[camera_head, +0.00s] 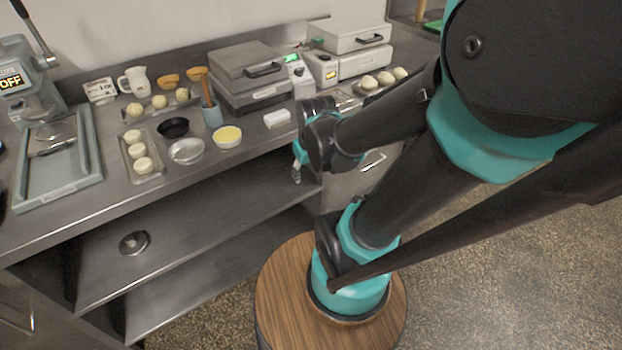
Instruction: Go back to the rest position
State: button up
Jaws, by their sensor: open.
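My gripper (297,166) hangs at the front edge of the steel counter (130,204), mostly hidden behind my own wrist. Only a small part of its fingers shows, and I see nothing held in it. My arm is folded, with its elbow high at the upper right and its forearm reaching left and down to the counter edge.
Two waffle-iron-like machines (248,72) (352,35) stand at the back. Dough-ball trays (147,176), a yellow-filled bowl (227,137), a dark bowl (173,128) and a press (28,80) stand leftward. A round lid (134,243) lies on the shelf below. Floor at right is clear.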

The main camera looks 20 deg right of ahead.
jog(key=shift+s+d+f+m, duration=0.1)
jog(key=shift+s+f+m, duration=0.75)
jog(key=shift+s+m, duration=0.25)
dwell(0.4)
